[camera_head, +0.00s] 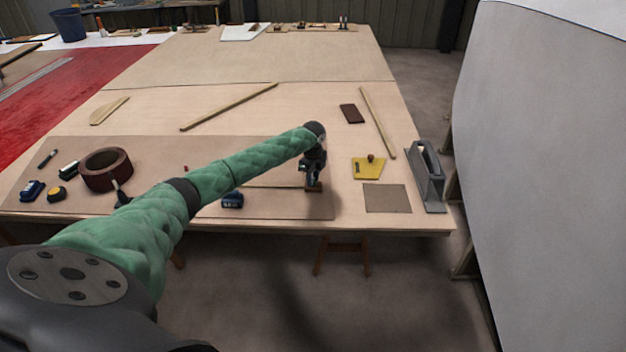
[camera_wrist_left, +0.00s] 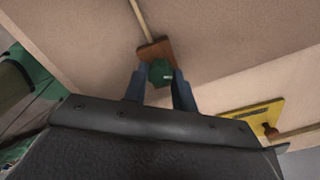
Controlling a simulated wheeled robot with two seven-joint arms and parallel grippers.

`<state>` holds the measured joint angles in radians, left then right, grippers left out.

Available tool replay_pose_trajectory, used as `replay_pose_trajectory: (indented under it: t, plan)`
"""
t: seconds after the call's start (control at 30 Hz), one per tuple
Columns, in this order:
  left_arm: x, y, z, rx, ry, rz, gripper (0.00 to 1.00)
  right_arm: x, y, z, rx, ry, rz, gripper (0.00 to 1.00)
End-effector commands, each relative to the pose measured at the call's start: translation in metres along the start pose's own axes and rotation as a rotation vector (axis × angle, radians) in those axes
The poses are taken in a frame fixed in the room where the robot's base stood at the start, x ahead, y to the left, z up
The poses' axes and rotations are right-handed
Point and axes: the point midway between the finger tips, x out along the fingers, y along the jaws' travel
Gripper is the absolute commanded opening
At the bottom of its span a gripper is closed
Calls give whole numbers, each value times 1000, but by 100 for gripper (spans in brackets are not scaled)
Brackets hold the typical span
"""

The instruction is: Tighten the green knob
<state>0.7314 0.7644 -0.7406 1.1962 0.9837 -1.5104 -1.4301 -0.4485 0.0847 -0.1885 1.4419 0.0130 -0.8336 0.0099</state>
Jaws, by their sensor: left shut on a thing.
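The green knob (camera_wrist_left: 159,72) shows in the left wrist view, on a small reddish-brown wooden block (camera_wrist_left: 155,50). My left gripper (camera_wrist_left: 160,88) has its two fingers on either side of the knob and is shut on it. In the head view my left gripper (camera_head: 313,172) points down over the wooden block (camera_head: 314,187) near the front edge of the table, and hides the knob there. A thin wooden strip (camera_head: 270,184) runs to the block from the left. My right gripper is in neither view.
A yellow plate with a brown knob (camera_head: 367,170) lies to the right of the block, with a brown square sheet (camera_head: 385,198) and a grey metal tool (camera_head: 428,178) beyond. A tape roll (camera_head: 106,170) and a blue item (camera_head: 232,200) lie left. A large grey panel (camera_head: 545,160) stands at right.

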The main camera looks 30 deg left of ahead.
Motion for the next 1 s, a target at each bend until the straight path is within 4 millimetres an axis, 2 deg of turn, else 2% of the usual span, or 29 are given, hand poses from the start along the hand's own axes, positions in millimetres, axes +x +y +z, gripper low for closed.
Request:
replay_pose_trajectory:
  t: [0.2,0.43,0.73,0.77,0.83,0.87,1.0]
  plan:
    - [-2,-1,2,64,-1,-3,4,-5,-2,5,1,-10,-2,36]
    - [-2,-1,2,85,-1,-3,4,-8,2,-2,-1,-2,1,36]
    - [-2,-1,2,85,-1,-4,4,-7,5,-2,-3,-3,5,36]
    - [-2,-1,2,85,-1,-4,31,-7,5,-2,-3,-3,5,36]
    - [-2,-1,2,85,-1,-3,44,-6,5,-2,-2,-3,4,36]
    - [-2,-1,1,85,-1,-3,49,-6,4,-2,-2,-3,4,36]
    - [-1,0,1,85,-1,-2,49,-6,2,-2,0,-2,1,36]
